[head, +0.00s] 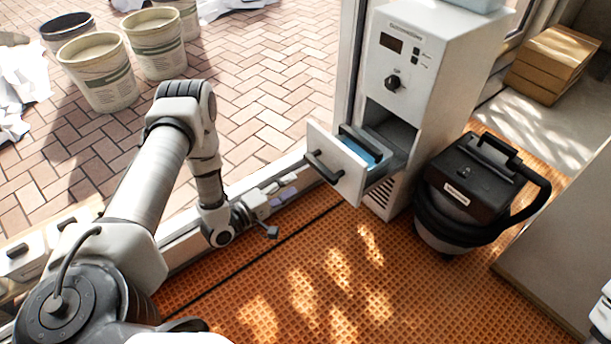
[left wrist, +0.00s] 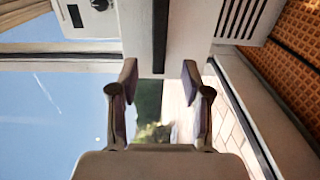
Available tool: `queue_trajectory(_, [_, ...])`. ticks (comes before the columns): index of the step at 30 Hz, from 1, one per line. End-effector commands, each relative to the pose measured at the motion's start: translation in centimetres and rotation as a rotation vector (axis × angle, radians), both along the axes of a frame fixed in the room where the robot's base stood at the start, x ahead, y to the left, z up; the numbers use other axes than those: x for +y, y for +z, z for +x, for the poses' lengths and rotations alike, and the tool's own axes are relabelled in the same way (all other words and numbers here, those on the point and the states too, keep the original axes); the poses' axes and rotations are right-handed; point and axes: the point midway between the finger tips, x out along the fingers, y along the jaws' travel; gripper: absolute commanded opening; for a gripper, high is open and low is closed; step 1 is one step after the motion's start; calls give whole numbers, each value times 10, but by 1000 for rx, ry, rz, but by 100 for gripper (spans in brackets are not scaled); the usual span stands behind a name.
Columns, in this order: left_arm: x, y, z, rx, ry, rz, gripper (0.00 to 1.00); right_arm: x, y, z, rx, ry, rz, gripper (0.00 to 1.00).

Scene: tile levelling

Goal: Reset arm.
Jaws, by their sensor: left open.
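My left arm reaches in from the left in the head view. Its gripper (head: 282,190) is open and empty, to the left of the pulled-out drawer and apart from it. In the left wrist view the two fingers of the left gripper (left wrist: 160,82) stand apart with nothing between them. The white drawer (head: 336,163) hangs open from a tall white cabinet (head: 437,50) and has a dark handle. Something blue (head: 362,148) lies inside it. My right gripper does not show.
A black-lidded vacuum-like canister (head: 470,185) stands right of the cabinet on the orange grid floor (head: 330,290). Pale buckets (head: 97,72) stand on the brick paving at the upper left. Cardboard boxes (head: 551,62) are at the upper right. The orange floor in front is clear.

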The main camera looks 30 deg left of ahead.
Motion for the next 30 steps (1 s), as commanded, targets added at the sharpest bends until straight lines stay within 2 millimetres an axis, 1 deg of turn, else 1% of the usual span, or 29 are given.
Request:
queue_trajectory(2, [3,0,-8,1,1,0,48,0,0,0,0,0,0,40])
queue_trajectory(5, [3,0,-10,0,0,1,48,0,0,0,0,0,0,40])
queue_trajectory(17, [3,0,-10,0,-1,1,48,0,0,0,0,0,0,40])
queue_trajectory(20, [0,4,-6,-10,-6,1,48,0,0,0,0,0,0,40])
queue_trajectory(22, [-15,11,2,-25,-41,1,48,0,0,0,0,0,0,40])
queue_trajectory(23, [-26,15,5,-28,-63,-3,48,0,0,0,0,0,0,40])
queue_trajectory(25, [-64,24,10,-8,-116,-10,48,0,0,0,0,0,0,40])
queue_trajectory(26, [-84,22,10,33,-132,2,48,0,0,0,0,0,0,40])
queue_trajectory(27, [-110,12,4,119,-148,70,48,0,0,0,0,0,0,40])
queue_trajectory(28, [-127,0,-5,195,-162,162,48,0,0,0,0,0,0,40])
queue_trajectory(29, [-138,-15,-19,276,-178,273,48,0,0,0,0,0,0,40])
queue_trajectory(30, [-146,-33,-40,376,-209,425,48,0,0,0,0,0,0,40])
